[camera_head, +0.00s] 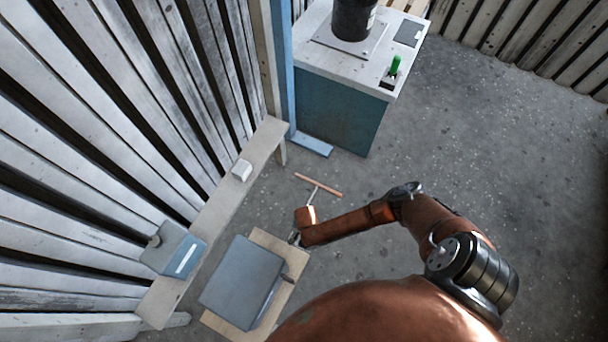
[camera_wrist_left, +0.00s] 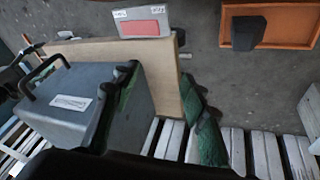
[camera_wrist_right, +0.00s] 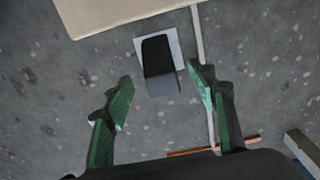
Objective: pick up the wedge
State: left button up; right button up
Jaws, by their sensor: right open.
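In the right wrist view a dark block with a sloped face, which looks like the wedge (camera_wrist_right: 160,68), lies on the floor on a pale square plate (camera_wrist_right: 174,36). My right gripper (camera_wrist_right: 158,77) is open, with its green fingers to either side of the block in the picture. I cannot tell how far above it they are. In the head view my right gripper (camera_head: 296,238) is low beside the grey box, and the block is not clearly seen there. My left gripper (camera_wrist_left: 160,100) shows in the left wrist view with its green fingers apart, and nothing is seen held.
A grey box (camera_head: 240,282) sits on a pale board (camera_head: 285,245). A T-shaped tool with an orange bar (camera_head: 318,185) lies on the floor. A narrow bench (camera_head: 215,210) runs along the slatted wall. A blue cabinet (camera_head: 335,112) stands behind. The floor at right is clear.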

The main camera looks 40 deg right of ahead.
jog(key=f, duration=0.1)
jog(key=f+b, duration=0.2)
jog(key=shift+d, duration=0.25)
jog(key=shift+f, duration=0.45)
pick_arm(q)
jog(key=w+f, duration=0.1)
jog(key=f+t, duration=0.1)
jog(key=f, duration=0.1)
jog(key=w+d+f+t, duration=0.1)
jog(key=shift+w+d+f, duration=0.1)
jog(key=shift+w+f, duration=0.2)
jog(key=shift+w, duration=0.05)
pick_arm(e)
jog(key=shift+c, duration=0.2)
jog(key=c, duration=1.3)
pick_arm(q)
jog(key=shift+s, duration=0.1)
pick_arm(e)
jog(key=shift+r, duration=0.2)
jog(key=shift+c, duration=0.2)
